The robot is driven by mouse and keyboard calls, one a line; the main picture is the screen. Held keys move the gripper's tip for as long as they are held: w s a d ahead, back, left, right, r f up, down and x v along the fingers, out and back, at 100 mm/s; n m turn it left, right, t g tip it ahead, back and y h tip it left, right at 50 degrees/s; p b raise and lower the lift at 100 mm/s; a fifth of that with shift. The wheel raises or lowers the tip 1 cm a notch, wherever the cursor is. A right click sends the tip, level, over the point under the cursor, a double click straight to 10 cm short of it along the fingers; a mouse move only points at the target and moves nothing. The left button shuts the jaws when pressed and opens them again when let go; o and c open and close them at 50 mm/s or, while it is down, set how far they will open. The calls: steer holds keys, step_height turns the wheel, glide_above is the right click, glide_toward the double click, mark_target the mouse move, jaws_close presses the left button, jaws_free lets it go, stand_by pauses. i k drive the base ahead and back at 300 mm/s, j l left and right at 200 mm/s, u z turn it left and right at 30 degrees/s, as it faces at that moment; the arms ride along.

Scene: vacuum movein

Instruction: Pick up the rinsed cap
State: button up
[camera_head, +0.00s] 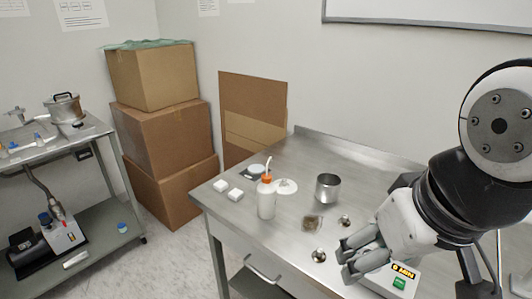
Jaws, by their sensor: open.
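Two small shiny metal pieces lie on the steel table (262,230): one piece (319,255) near the front and another piece (345,221) farther back. Either may be the rinsed cap; I cannot tell which at this size. My gripper (344,259) is at the right over the table, fingers pointing left, open with nothing visible between them. Its fingertips appear just right of the front metal piece and seem apart from it. The metal cup (328,188) stands upright behind these pieces. A small brownish pad (312,223) lies between the cup and the front piece.
A white bottle (266,201) with an orange top stands on the table's left. A boxy device (400,280) with a green button is below my gripper. Stacked cartons (168,135) stand behind left.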

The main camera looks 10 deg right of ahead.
mark_target(284, 185)
steer(key=i+j, duration=0.25)
steer(key=i+j+z, duration=0.15)
steer(key=j, duration=0.25)
steer(key=i+j, duration=0.3)
steer(key=i+j+z, duration=0.15)
steer(key=j, duration=0.2)
steer(key=i+j, duration=0.25)
steer(key=i+j+z, duration=0.15)
steer(key=j, duration=0.35)
steer(key=i+j, duration=0.25)
steer(key=i+j+z, duration=0.15)
steer(key=j, duration=0.35)
